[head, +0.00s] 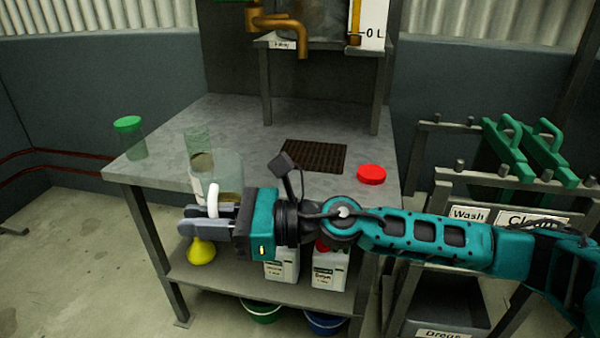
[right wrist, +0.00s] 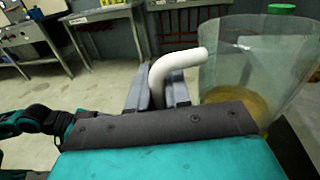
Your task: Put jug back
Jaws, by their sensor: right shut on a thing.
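The jug (head: 229,170) is clear, with a white handle (head: 213,200) and a little yellow-brown liquid at its bottom. My right gripper (head: 200,217) is shut on the handle at the front edge of the table. In the head view I cannot tell whether the jug touches the tabletop. In the right wrist view the handle rises between the fingers (right wrist: 158,95), and the jug (right wrist: 255,65) stands upright at the right. My left gripper is not in view.
On the grey table (head: 240,115) stand a green-lidded jar (head: 131,140) and a clear container (head: 199,145). A brown drain grate (head: 314,156) and red lid (head: 371,174) lie to the right. A brass tap (head: 285,27) hangs above. Lower shelf: yellow funnel (head: 201,252), white bottles (head: 283,265).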

